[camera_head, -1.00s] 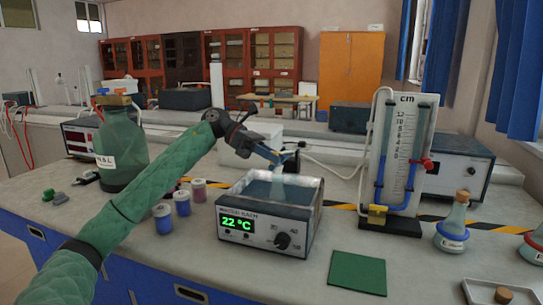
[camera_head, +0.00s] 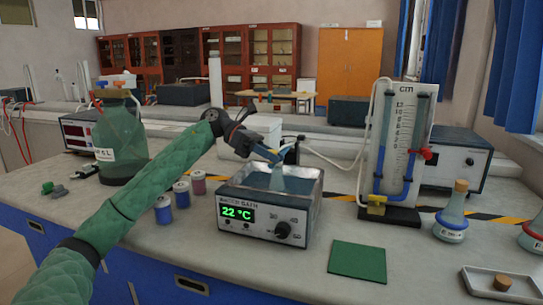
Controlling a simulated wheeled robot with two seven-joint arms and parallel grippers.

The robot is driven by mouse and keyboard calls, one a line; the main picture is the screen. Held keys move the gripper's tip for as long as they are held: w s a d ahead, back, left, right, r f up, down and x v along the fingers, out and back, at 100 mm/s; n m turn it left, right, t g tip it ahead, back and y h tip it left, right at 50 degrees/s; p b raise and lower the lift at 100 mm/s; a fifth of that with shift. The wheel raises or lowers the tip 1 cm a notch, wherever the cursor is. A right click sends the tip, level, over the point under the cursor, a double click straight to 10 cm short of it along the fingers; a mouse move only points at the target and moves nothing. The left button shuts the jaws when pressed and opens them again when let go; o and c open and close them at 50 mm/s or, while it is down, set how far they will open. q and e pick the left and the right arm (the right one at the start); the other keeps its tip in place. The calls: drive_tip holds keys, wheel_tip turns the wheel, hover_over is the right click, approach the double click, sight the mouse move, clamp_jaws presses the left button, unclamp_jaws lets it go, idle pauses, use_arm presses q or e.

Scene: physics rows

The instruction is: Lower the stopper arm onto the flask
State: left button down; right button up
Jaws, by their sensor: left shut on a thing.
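A flask (camera_head: 279,182) stands in the open water bath (camera_head: 262,225), its lower part inside the tank. My left gripper (camera_head: 280,155) is just above the flask, with its jaws shut on the small stopper arm (camera_head: 295,147). The fingers hide most of the arm. I cannot tell whether the stopper touches the flask's mouth. A white tube (camera_head: 332,161) runs from the arm's side towards the manometer (camera_head: 403,140). My right gripper is not in view.
A large green bottle (camera_head: 120,140) and several small jars (camera_head: 181,196) stand left of the bath. A green mat (camera_head: 357,262) lies in front on the right. A corked flask (camera_head: 453,212) and a tray (camera_head: 500,286) are farther right.

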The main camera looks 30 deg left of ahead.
use_arm(q)
drive_tip(key=c, duration=1.1)
unclamp_jaws()
drive_tip(key=shift+c, duration=0.2)
drive_tip(key=shift+a, duration=0.1)
drive_tip(key=v, duration=0.7)
drive_tip(key=shift+a, duration=0.35)
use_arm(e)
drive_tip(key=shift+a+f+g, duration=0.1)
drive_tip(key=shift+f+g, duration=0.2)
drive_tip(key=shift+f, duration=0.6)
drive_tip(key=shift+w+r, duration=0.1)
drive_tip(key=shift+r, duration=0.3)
